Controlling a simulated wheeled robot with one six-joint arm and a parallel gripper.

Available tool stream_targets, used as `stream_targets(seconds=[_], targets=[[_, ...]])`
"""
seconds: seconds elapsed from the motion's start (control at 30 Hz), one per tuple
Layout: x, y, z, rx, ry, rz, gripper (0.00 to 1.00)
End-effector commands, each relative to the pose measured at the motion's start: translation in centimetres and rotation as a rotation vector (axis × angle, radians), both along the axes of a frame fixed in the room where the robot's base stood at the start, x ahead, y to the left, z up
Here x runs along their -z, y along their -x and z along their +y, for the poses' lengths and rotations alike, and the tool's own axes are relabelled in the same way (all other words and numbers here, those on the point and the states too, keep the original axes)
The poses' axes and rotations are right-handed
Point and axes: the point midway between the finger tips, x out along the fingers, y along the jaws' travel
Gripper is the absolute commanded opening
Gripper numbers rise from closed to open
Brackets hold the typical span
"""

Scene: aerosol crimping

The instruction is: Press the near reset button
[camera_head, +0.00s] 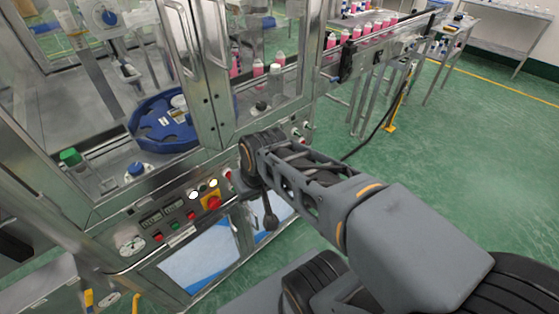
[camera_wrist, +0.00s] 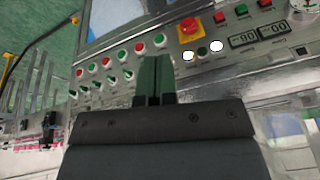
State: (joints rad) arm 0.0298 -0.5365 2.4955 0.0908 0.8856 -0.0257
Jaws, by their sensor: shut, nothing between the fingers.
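In the wrist view my gripper (camera_wrist: 153,78) is shut and empty. Its two dark green fingers lie side by side in front of the steel control panel (camera_wrist: 180,88). Rows of small red and green buttons (camera_wrist: 108,61) run along the panel to the left of the fingers. The fingers and palm hide part of the panel, and contact with a button cannot be seen. No readable label shows which button is the near reset. In the head view my arm ends at the right part of the panel (camera_head: 150,195), with the fingers not clearly visible.
A red emergency stop on a yellow plate (camera_wrist: 189,29) sits right of the fingers, with two lit white lamps (camera_wrist: 217,46) and displays (camera_wrist: 243,38). The glazed machine holds a blue turntable (camera_head: 165,135). A conveyor with pink bottles (camera_head: 365,30) stands behind. Green floor is clear at right.

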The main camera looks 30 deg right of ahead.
Motion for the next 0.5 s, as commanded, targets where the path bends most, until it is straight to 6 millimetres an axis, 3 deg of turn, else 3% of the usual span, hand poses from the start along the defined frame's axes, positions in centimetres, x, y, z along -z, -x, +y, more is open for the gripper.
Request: stream_targets(seconds=[0.17,0.27,0.4,0.5], targets=[[4.1,-3.7,-0.6,0.253,-0.282,0.043,0.00],[6.8,-7.0,-2.5,0.488,-0.486,0.029,0.00],[11.0,-11.2,-8.1,0.870,-0.731,-0.038,0.00],[14.0,-12.7,-12.8,1.124,-0.846,-0.100,0.00]])
